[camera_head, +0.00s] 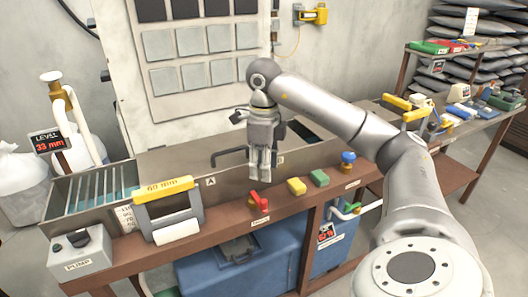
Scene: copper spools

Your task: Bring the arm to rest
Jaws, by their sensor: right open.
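My right arm (330,108) comes in from the right, rises to a bent wrist, and points its gripper down. My right gripper (260,176) hangs in front of the steel tank (185,168), above the brown bench edge. Its fingers are open, with nothing seen between them. It is apart from the red valve handle (259,201) below it, as far as I can tell from this view. My left gripper is not in view.
A yellow-topped device (168,188) and a pump box (80,252) stand at the bench's left. A cluttered second bench (465,131) stands right. A panel (205,60) rises behind.

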